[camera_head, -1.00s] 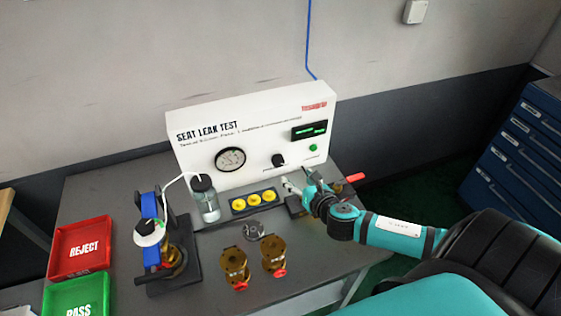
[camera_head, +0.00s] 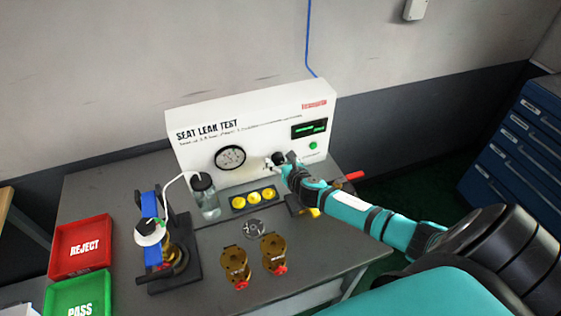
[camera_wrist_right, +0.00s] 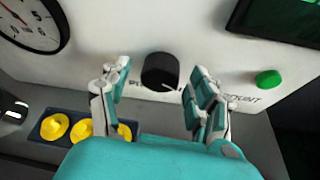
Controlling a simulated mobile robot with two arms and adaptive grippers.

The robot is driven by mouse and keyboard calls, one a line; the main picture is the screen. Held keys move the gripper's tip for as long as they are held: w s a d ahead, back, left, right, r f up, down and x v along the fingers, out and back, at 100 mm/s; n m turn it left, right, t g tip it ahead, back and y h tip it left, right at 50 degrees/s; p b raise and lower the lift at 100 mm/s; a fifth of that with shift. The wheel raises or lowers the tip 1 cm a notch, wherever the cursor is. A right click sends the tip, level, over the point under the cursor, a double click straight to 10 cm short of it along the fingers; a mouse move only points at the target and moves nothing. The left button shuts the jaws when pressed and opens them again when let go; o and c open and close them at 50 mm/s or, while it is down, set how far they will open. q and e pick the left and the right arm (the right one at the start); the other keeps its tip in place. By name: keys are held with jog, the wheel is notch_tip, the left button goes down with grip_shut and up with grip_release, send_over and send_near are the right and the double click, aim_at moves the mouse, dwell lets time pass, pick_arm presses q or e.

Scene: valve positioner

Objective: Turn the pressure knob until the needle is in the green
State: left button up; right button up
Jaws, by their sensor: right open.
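The black pressure knob (camera_wrist_right: 160,72) sits on the front of the white seat leak test panel (camera_head: 190,118). My right gripper (camera_wrist_right: 157,85) is open, with one finger on each side of the knob; a gap shows between each finger and the knob in the wrist view. In the head view my right gripper (camera_head: 280,160) is at the knob and partly covers it. The round gauge (camera_head: 230,158) is left of the knob; it also shows cut off in the wrist view (camera_wrist_right: 30,22). Its needle and green zone are too small to read. My left gripper is not in view.
A black tray with yellow parts (camera_head: 253,200), a bottle (camera_head: 205,196) and two brass valves (camera_head: 273,254) stand on the grey table. A blue clamp fixture (camera_head: 152,255) stands left. Red reject (camera_head: 84,246) and green pass (camera_head: 78,298) trays lie far left. A green button (camera_wrist_right: 268,79) is right of the knob.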

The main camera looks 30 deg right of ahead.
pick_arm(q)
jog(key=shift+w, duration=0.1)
pick_arm(e)
jog(key=c, duration=1.1)
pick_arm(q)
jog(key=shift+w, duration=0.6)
pick_arm(e)
jog(key=shift+c, duration=0.2)
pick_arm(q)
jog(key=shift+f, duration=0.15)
pick_arm(e)
jog(key=shift+d+f, duration=0.1)
